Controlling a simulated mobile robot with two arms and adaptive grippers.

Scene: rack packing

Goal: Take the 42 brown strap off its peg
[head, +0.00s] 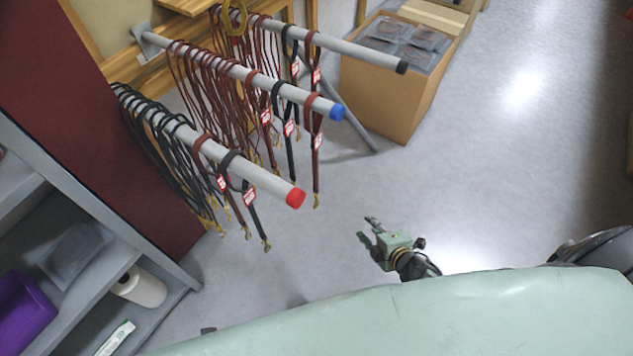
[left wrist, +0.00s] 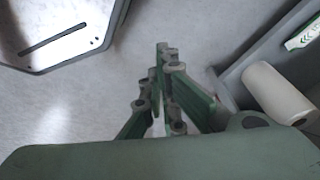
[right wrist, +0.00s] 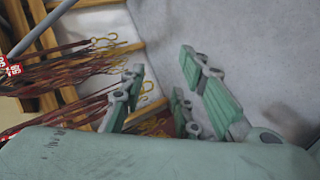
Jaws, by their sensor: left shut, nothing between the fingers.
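Brown straps hang on three grey pegs in the head view. The red-capped peg (head: 270,184) holds several black straps, one brown strap (head: 205,160) and a black one near its tip. The blue-capped peg (head: 260,83) and black-capped peg (head: 350,49) hold mostly brown straps, each with a brown one outermost. Red-and-white tags show, but I cannot read 42 on any. My right gripper (head: 367,230) is open and empty, below and right of the pegs; its fingers (right wrist: 160,75) are apart in the right wrist view. My left gripper (left wrist: 162,48) is shut and empty over the floor.
A cardboard box (head: 385,95) with dark packets stands behind the pegs. A grey shelf (head: 150,262) with a white roll (head: 140,287) and a purple item (head: 22,312) is at left. A dark red panel (head: 85,120) flanks the pegs.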

